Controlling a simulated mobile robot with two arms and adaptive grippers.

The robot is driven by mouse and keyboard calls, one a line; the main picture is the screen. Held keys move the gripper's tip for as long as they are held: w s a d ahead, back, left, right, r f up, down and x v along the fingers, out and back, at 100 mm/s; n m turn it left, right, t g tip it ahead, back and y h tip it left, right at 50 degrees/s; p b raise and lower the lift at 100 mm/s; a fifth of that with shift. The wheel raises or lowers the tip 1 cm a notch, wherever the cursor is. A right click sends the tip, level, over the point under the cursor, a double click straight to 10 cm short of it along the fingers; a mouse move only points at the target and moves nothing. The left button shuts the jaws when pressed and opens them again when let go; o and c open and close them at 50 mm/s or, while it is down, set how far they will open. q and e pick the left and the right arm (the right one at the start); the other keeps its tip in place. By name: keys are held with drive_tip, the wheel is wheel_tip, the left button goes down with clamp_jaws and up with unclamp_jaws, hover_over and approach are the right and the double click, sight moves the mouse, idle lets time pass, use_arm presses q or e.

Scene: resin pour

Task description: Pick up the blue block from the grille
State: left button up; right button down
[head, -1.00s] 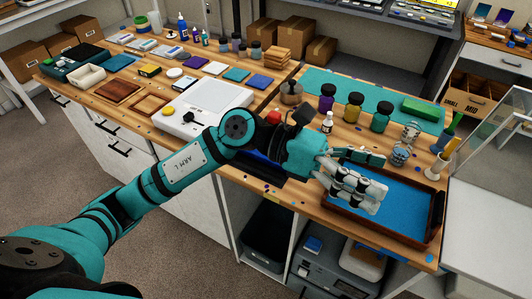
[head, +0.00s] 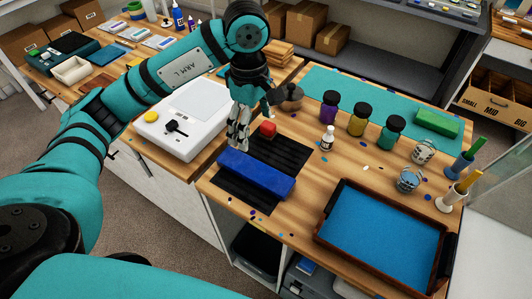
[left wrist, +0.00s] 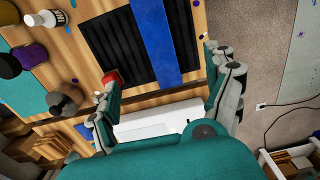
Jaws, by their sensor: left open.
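The blue block (head: 256,173) is a long bar lying across the black grille (head: 238,192) on the wooden bench in the head view. In the left wrist view the blue block (left wrist: 157,42) runs from the top edge down the grille (left wrist: 108,50). My left gripper (head: 238,142) points down above the far left end of the grille, just beyond the block's left end. In the left wrist view its fingers (left wrist: 160,78) are spread wide with nothing held between them. My right gripper is not in either view.
A blue-filled tray (head: 381,238) lies front right; jars and a white bottle (head: 327,137) stand behind.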

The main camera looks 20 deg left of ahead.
use_arm(q)
drive_tip(key=p, duration=0.2)
hover_over(255, 169)
wheel_tip(255, 169, down, 10)
drive_tip(key=shift+s+r, duration=0.1)
drive_tip(key=shift+f, duration=1)
wheel_tip(255, 169, down, 4)
drive_tip(key=shift+f+p, duration=0.2)
drive_tip(key=shift+p, duration=0.75)
drive_tip(key=shift+f, duration=0.3)
drive_tip(key=c, duration=1.6)
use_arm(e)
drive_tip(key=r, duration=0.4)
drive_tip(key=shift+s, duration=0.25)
use_arm(q)
drive_tip(key=shift+r, duration=0.1)
drive_tip(key=shift+c, duration=0.2)
